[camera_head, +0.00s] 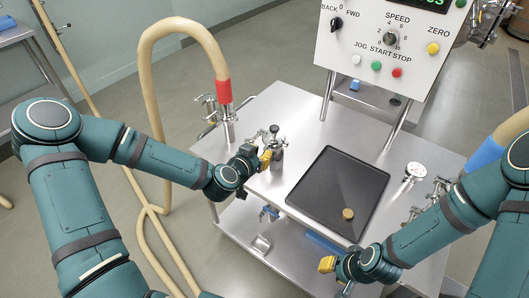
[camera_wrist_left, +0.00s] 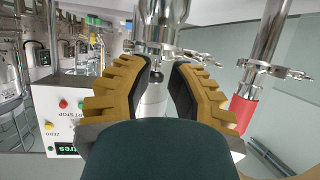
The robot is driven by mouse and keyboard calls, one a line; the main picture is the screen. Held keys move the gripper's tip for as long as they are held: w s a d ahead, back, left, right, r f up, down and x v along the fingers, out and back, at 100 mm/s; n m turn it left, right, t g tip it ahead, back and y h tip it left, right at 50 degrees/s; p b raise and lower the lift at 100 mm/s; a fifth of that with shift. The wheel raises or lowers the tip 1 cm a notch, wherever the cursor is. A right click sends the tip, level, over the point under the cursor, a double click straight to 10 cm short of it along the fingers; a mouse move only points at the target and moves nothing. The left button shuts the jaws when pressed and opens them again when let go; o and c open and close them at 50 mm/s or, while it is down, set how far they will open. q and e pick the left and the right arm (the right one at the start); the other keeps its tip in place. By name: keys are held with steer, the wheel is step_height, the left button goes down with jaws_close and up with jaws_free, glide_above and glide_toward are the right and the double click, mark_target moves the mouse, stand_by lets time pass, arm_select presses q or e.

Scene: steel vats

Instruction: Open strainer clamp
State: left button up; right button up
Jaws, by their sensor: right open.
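The strainer, a short upright steel cylinder (camera_head: 276,155), stands near the left edge of the steel cart top. My left gripper (camera_head: 266,158) is beside the strainer. In the left wrist view its yellow ridged fingers (camera_wrist_left: 159,66) are apart, with a clear gap between them; contact with the clamp cannot be told. My right gripper (camera_head: 327,264) is open and empty, low in front of the cart's front edge.
A beige hose with a red band (camera_head: 223,91) joins a clamped pipe left of the strainer. A control panel (camera_head: 375,40) rises behind. A gauge (camera_head: 415,170) stands right.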

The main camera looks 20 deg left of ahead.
mark_target(265, 149)
arm_select(q)
steer(key=shift+x, duration=1.75)
steer(key=shift+s, duration=0.1)
jaws_close()
